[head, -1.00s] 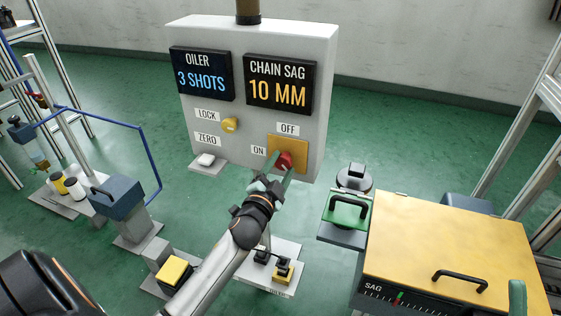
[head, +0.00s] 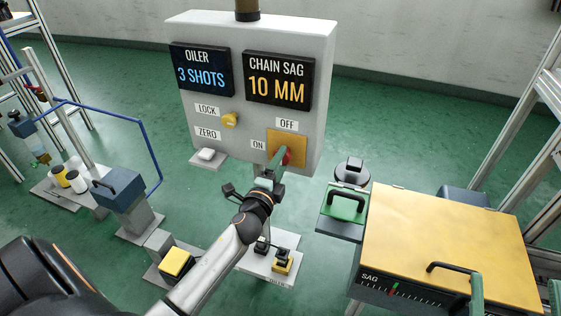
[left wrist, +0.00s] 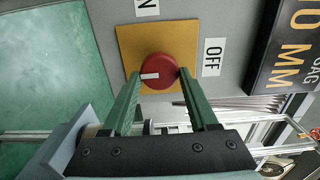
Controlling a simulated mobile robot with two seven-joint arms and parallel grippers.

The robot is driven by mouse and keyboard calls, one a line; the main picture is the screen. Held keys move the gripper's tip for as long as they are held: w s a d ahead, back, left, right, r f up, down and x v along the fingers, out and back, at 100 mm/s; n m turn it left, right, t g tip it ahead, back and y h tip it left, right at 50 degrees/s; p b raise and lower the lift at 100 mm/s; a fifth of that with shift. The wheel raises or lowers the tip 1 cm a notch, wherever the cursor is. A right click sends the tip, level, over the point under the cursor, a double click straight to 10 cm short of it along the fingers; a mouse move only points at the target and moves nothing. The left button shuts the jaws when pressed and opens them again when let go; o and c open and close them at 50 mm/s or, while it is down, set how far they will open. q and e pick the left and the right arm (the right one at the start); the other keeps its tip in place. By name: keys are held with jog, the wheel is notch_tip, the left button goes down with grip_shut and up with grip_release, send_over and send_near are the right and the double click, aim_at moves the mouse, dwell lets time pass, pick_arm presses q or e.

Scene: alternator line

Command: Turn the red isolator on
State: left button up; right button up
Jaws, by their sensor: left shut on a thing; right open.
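The red isolator (head: 287,158) is a round knob on a yellow plate (head: 289,140) low on the grey panel. The OFF label (head: 287,124) is above the plate and the ON label (head: 258,145) is at its left. My left gripper (head: 281,160) is shut on the knob, partly hiding it. In the left wrist view the red knob (left wrist: 168,70) sits between the green fingers. Its white mark (left wrist: 150,76) lies on the side away from the OFF label (left wrist: 213,56). My right gripper (head: 514,281) is open and empty at the lower right, partly out of frame.
The panel (head: 262,30) has displays reading 3 SHOTS and 10 MM, a yellow LOCK knob (head: 230,120) and a white ZERO button (head: 206,154). A yellow-topped SAG box (head: 440,230) stands at the right.

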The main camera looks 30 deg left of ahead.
jog(key=shift+f, duration=0.15)
dwell(0.3)
pick_arm(q)
jog(key=o, duration=1.4)
jog(key=shift+c, duration=0.2)
jog(key=v, duration=1.2)
jog(key=shift+s, duration=0.25)
pick_arm(e)
jog(key=shift+s+a+r+n+t+y, duration=0.15)
jog(key=shift+s+r+y, duration=0.1)
jog(key=shift+r, duration=0.3)
jog(key=shift+s+d+r+n+t+y, duration=0.15)
jog(key=shift+r+y, duration=0.1)
jog(key=shift+r, duration=0.3)
jog(key=shift+a+f, duration=0.1)
jog(key=shift+f, duration=0.05)
